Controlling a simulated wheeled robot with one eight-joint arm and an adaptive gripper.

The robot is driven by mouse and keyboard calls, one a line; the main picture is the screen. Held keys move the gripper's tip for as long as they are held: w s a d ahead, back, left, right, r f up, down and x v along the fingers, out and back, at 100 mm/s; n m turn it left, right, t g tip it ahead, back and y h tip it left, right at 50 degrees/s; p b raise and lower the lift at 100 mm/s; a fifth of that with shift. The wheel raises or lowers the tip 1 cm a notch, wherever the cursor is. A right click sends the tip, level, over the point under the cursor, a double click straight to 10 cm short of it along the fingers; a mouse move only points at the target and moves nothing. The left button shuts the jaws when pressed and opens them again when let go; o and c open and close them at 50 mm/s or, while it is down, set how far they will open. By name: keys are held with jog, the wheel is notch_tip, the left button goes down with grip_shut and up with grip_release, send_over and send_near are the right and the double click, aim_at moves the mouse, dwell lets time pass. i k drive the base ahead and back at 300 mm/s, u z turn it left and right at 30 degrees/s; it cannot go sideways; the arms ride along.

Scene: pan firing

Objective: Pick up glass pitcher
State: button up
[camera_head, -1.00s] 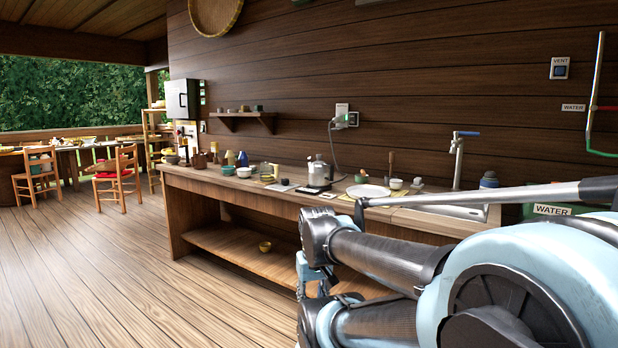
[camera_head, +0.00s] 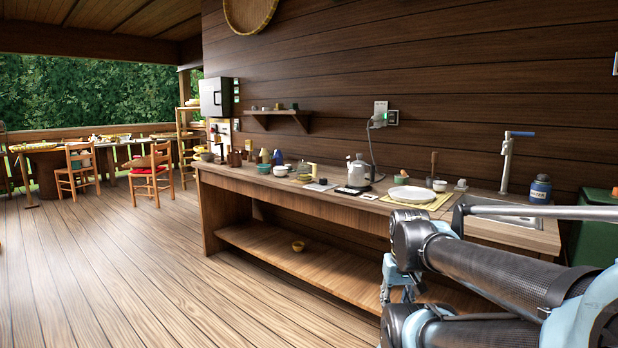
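A small clear glass vessel (camera_head: 304,173) stands on the counter (camera_head: 345,198), left of the metal kettle. It looks like the glass pitcher, but it is too small to be sure. My arm fills the lower right of the head view, in front of the counter's right part. Light blue parts of it hang below the counter edge. No gripper fingers can be made out, and the arm is well apart from the glass vessel.
A metal kettle (camera_head: 359,171) with a cord, a white plate (camera_head: 412,194) and several bowls and bottles crowd the counter. A sink with a tap (camera_head: 506,158) is at the right. The wooden floor at left is clear.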

aim_at(304, 170)
jog(key=z, duration=0.05)
jog(key=i, duration=1)
jog(key=u, duration=0.1)
